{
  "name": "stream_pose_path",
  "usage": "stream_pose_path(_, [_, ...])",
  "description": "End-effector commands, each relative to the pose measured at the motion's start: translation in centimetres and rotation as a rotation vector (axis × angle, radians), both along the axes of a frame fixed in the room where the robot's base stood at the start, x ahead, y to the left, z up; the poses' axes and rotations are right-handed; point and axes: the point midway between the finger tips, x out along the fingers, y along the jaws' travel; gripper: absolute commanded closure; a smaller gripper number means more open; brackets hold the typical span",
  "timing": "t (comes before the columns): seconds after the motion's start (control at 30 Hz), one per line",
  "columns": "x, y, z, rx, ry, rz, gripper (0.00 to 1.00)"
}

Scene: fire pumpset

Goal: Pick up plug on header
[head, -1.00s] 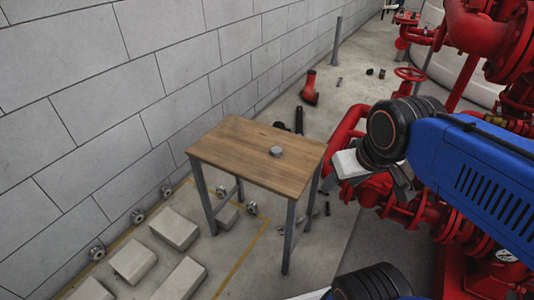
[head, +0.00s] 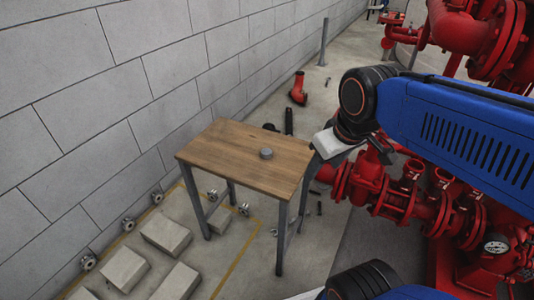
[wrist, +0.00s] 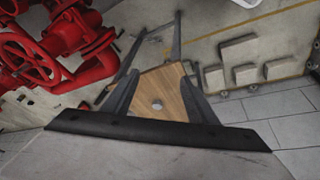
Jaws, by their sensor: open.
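A small grey round plug (head: 266,153) sits on top of a wooden table (head: 225,155), right of its middle. No plug on a header can be made out. My gripper (head: 318,160) is at the right edge of the table in the head view, partly hidden by my wrist. In the wrist view my gripper (wrist: 161,76) is open and empty, its two dark fingers apart. The plug (wrist: 157,104) shows between the fingers there, with the wooden tabletop (wrist: 172,84) around it. It looks well apart from the fingers, with nothing touching it.
Red pumps and pipes (head: 415,195) fill the right side. A block wall (head: 140,80) runs along the left. Pale blocks (head: 166,234) and small metal fittings (head: 88,262) lie on the floor. A red pipe piece (head: 298,90) stands behind the table.

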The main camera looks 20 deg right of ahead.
Motion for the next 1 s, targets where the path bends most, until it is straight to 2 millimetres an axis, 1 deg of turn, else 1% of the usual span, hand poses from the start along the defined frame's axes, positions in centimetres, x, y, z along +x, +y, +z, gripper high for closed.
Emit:
stream_pose_path(0.03, [1.3, 0.2, 0.6, -0.019, 0.019, 0.055, 0.47])
stream_pose_path(0.23, [6.0, 1.0, 2.6, -0.091, 0.082, 0.295, 0.47])
stream_pose_path(0.5, [12.8, 2.4, 4.1, -0.167, 0.162, 0.621, 0.47])
stream_pose_path(0.73, [18.8, 3.9, 4.3, -0.214, 0.223, 0.907, 0.47])
stream_pose_path(0.9, [23.1, 5.1, 3.8, -0.235, 0.263, 1.113, 0.47])
stream_pose_path(1.0, [25.1, 5.7, 3.5, -0.243, 0.278, 1.213, 0.47])
